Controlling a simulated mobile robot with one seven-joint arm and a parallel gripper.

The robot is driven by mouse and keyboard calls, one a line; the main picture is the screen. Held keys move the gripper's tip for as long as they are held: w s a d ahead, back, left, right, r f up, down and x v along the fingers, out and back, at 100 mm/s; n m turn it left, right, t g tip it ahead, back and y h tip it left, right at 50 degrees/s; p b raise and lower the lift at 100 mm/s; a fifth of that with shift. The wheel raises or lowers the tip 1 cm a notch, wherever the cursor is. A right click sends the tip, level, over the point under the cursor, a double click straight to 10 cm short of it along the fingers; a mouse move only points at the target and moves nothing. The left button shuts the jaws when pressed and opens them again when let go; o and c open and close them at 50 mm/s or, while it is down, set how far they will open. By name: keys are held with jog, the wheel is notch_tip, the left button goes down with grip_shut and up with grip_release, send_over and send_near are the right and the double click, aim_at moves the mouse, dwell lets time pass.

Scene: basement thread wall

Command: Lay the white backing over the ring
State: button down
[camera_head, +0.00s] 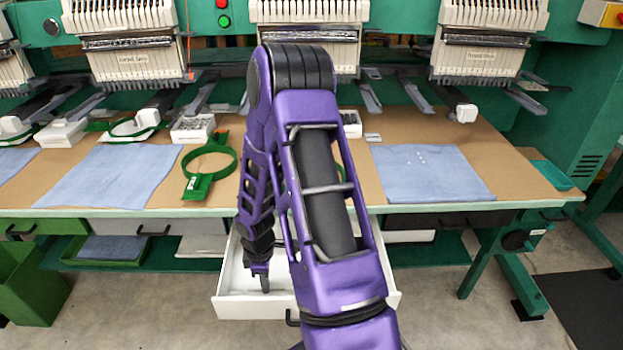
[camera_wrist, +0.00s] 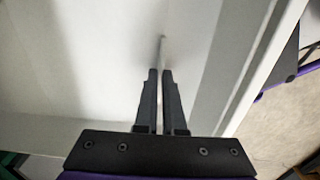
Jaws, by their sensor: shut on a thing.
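My gripper (camera_head: 264,283) points down into an open white drawer (camera_head: 228,305) under the table. In the wrist view my gripper (camera_wrist: 160,73) has its fingers nearly together, pinching a thin pale fold of the white backing (camera_wrist: 162,48). White on white makes the backing's outline in the drawer hard to tell. The green ring (camera_head: 232,159), an open hoop with a bracket, lies flat on the brown tabletop, left of my arm and above the drawer. Bare tabletop shows through it.
Blue cloths (camera_head: 110,176) lie on the table left of the ring and another blue cloth (camera_head: 432,172) lies to the right. Embroidery heads (camera_head: 135,55) overhang the back. My arm hides the table's middle. The table's front edge (camera_head: 130,212) stands above the drawer.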

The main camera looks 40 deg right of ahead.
jog(key=shift+r+p, duration=1.95)
jog(key=shift+r, duration=0.5)
